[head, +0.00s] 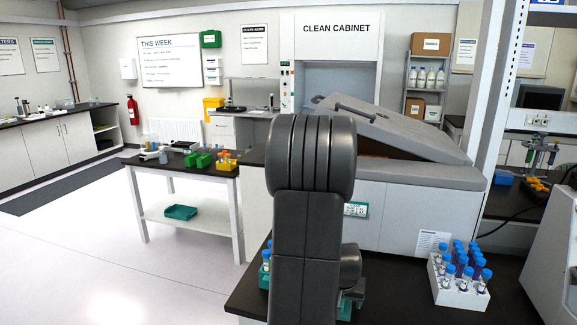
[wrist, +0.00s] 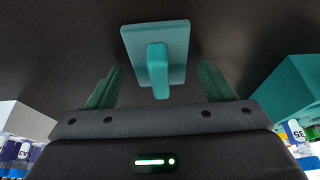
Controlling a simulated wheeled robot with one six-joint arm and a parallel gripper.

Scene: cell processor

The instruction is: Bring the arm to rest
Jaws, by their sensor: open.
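My gripper (wrist: 158,80) shows in the wrist view with its two green fingers apart. A teal plate with an upright grip (wrist: 158,65) sits on the dark bench between and just beyond the fingers. I see gaps on both sides of it and no contact. In the head view my raised arm fills the middle and hides my gripper and part of the bench.
A white rack of blue-capped tubes (head: 460,278) stands on the black bench (head: 400,300) to the right. A teal block (wrist: 290,88) is close on the gripper's right. The grey-lidded machine (head: 400,135) stands behind my arm. Floor at left is clear.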

